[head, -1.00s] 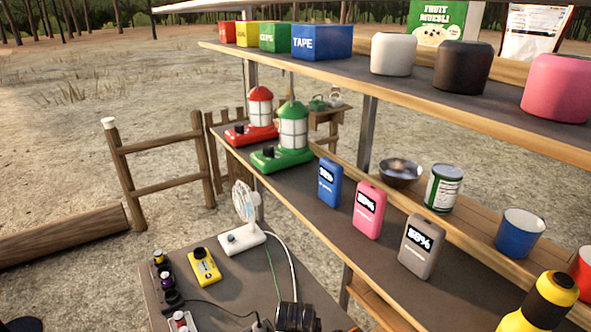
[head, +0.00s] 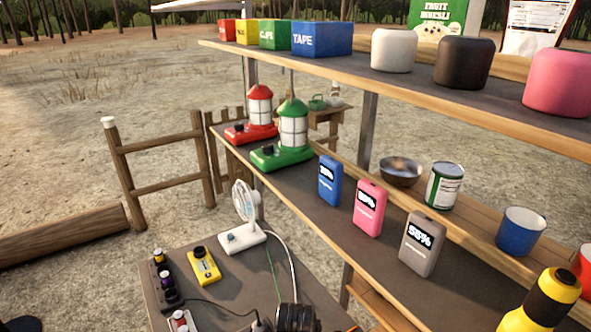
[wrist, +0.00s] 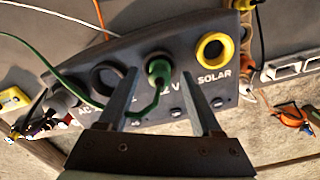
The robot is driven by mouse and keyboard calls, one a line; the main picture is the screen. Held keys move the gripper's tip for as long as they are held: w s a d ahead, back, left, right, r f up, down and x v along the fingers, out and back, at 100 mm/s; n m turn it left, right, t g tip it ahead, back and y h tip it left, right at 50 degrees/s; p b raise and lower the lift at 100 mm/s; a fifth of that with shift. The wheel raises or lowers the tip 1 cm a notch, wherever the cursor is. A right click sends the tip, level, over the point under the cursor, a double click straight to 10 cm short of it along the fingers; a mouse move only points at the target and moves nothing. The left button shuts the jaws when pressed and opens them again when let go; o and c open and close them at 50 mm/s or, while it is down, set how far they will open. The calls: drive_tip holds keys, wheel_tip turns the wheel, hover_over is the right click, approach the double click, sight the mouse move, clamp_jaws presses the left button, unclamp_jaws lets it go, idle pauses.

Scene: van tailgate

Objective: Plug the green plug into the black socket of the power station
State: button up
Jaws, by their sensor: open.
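In the wrist view the dark grey power station (wrist: 140,42) fills the middle, its socket face towards me. A black round socket (wrist: 95,77) is at left and a yellow-ringed socket (wrist: 214,48) marked SOLAR at right. Between them the green plug (wrist: 159,70) stands at the place marked 12 V; how deep it sits cannot be told. Its green cord (wrist: 88,97) loops below it and runs off to the left. My gripper (wrist: 158,75) is open, one finger on each side of the plug, with visible gaps. The left finger partly overlaps the black socket's edge.
A yellow device (wrist: 14,99) and dark cable ends are left of the station; a white power strip (wrist: 290,68) and an orange-blue item (wrist: 292,117) are right. In the head view a white fan (head: 243,215) stands on the low table (head: 205,262), beside the shelves (head: 330,230).

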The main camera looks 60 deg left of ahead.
drive_tip(key=shift+r, duration=0.1)
wheel_tip(320, 180, up, 13)
drive_tip(key=p, duration=0.1)
idle(0.8)
